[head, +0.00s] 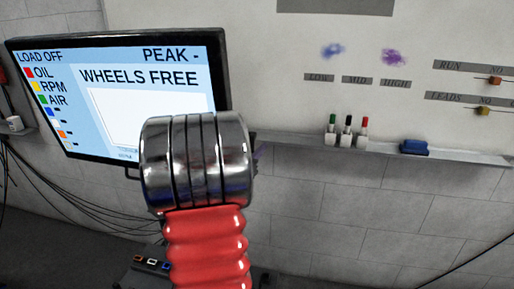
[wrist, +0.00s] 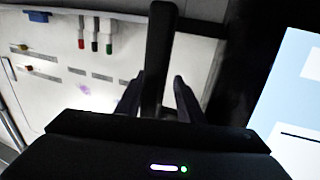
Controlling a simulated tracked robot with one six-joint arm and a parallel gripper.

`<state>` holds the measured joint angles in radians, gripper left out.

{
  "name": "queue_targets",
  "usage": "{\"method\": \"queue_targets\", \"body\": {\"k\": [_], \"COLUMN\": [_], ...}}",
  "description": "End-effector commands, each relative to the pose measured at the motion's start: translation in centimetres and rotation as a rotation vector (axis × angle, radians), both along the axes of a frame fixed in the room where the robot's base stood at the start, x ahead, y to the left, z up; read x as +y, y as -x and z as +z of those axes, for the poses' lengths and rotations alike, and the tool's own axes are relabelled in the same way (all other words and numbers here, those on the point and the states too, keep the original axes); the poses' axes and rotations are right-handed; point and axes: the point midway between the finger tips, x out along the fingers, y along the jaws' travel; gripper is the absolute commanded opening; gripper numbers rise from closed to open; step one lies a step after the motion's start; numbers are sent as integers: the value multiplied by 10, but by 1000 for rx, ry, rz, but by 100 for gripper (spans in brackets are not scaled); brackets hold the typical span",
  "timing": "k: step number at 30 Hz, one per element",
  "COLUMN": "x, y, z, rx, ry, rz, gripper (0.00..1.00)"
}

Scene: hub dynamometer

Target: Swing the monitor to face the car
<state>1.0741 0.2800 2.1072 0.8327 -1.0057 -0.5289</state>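The monitor (head: 150,58) is at the left in the head view, with a black frame and a lit screen reading "LOAD OFF", "PEAK -" and "WHEELS FREE". Part of its lit screen (wrist: 298,95) shows at the right in the wrist view. My gripper (wrist: 158,80) has one finger on each side of a black bar (wrist: 160,35), which looks like the monitor's handle. Narrow gaps seem to show between bar and fingers, so it looks open around the bar. In the head view my arm hides the gripper and the monitor's lower right corner. The car is not in view.
A whiteboard (head: 290,60) hangs behind, with a ledge (head: 470,154) holding markers (head: 347,132) and a blue eraser (head: 414,147). Cables (head: 60,195) hang at the left. A dark unit (head: 140,277) with coloured sockets stands below the monitor.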

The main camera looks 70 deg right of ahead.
Motion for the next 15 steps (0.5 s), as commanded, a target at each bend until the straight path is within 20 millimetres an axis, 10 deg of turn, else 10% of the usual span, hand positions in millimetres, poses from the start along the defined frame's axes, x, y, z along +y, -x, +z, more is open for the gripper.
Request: {"method": "queue_targets", "body": {"k": [15], "x": [42], "y": [-9], "z": [2], "rx": [2], "ry": [3], "rz": [14], "gripper": [36]}}
